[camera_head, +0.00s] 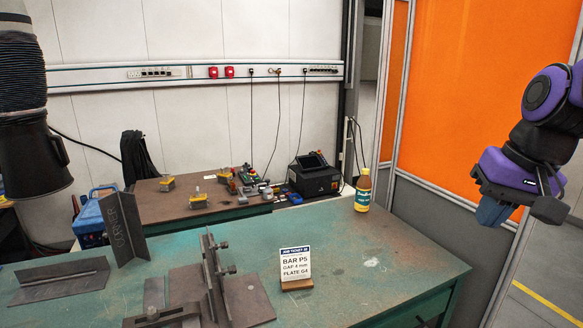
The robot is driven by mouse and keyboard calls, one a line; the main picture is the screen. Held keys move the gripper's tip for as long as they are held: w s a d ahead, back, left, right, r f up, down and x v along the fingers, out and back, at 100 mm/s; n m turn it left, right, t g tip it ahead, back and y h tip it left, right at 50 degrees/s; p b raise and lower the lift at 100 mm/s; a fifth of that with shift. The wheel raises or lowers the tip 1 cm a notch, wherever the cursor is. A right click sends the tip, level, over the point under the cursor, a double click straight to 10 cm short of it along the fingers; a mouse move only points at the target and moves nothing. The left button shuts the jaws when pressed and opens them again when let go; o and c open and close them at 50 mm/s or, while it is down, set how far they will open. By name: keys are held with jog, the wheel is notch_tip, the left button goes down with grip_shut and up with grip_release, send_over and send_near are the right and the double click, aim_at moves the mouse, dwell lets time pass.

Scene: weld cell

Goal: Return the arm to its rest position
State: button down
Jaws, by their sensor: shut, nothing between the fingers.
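My purple and black arm (540,130) reaches in from the right edge, in front of the orange panel. My gripper (497,211) is at its lower end, shut and empty, pointing down. It is in the air to the right of the green-topped table (400,240), apart from everything on it. The rest of the arm is cut off by the picture edge.
On the table stand a bottle (363,190), a job card (296,265), a steel fixture (215,285) and an angled plate (122,228). A black extraction hood (35,160) hangs at the left. A bench (150,205) stands behind. An orange partition (470,80) is at the right.

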jog(key=s+r+n+t+h, duration=0.1)
jog(key=s+r+n+t, duration=0.1)
jog(key=s, duration=0.7)
jog(key=shift+d+n+h, duration=0.15)
jog(key=shift+n+h, duration=0.15)
jog(key=shift+s, duration=0.1)
